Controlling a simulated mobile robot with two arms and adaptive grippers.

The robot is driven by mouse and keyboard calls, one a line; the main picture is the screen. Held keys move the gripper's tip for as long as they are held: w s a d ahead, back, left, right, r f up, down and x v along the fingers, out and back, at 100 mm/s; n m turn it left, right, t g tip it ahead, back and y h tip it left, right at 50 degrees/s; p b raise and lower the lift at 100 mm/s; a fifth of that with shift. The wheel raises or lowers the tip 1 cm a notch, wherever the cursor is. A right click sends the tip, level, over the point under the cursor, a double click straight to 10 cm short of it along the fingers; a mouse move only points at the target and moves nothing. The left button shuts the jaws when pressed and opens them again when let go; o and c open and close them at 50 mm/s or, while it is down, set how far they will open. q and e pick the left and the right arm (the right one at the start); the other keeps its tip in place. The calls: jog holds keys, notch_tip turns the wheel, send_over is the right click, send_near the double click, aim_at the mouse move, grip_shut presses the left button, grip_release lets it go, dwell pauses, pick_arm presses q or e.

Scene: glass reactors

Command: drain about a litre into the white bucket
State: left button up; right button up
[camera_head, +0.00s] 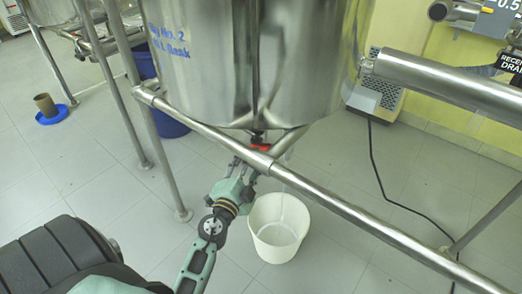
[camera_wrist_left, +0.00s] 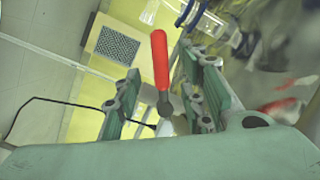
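The steel tank (camera_head: 250,60) stands above the floor with blue lettering on its side. A red valve handle (camera_head: 260,147) is at its bottom outlet. The white bucket (camera_head: 280,228) stands upright on the floor below and slightly right of the outlet; a faint pale streak shows inside, and I cannot tell if it is liquid. My left gripper (camera_head: 249,165) is just below the handle. In the left wrist view, the red handle (camera_wrist_left: 160,58) lies between the spread fingers of my left gripper (camera_wrist_left: 162,75), with gaps on both sides. My right gripper is not in view.
A steel frame rail (camera_head: 330,214) crosses in front of the tank, close above my left gripper. Frame legs (camera_head: 165,150) stand left. A blue bin (camera_head: 165,120) is behind them. A black cable (camera_head: 385,188) runs along the floor at right. Floor around the bucket is clear.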

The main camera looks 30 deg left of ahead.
aim_at(260, 147)
pick_arm(q)
jog(key=shift+x, duration=3.9)
grip_shut()
